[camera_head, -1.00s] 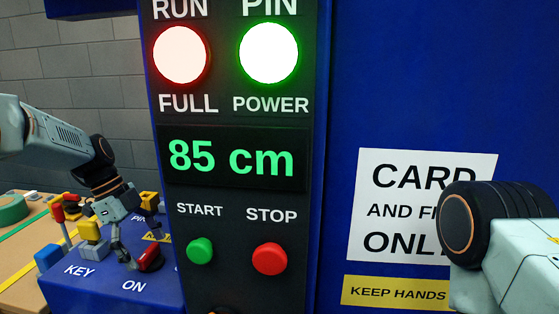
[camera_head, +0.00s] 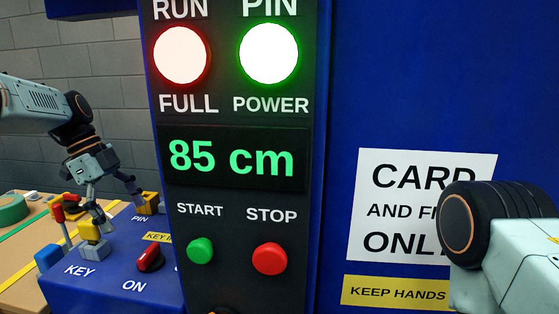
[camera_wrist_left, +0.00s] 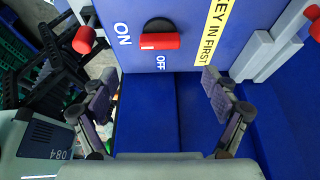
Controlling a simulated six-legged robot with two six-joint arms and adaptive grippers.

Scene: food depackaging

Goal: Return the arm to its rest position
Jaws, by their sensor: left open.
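My left gripper (camera_head: 118,203) is open and empty. In the head view it hangs above the blue control box (camera_head: 110,290), up and left of the red rotary switch (camera_head: 150,259) marked ON. In the left wrist view my open fingers (camera_wrist_left: 156,92) stand wide apart with nothing between them. The red switch handle (camera_wrist_left: 160,41) shows beyond them, clear of both fingers, between the words ON and OFF. My right arm comes in at the right of the head view, and its gripper is out of the picture.
A yellow key block (camera_head: 89,231) and a yellow pin block (camera_head: 149,203) stand on the box close to my left fingers. The tall panel with a green START button (camera_head: 200,251) and red STOP button (camera_head: 269,258) rises just right. A green tape roll (camera_head: 10,209) lies at left.

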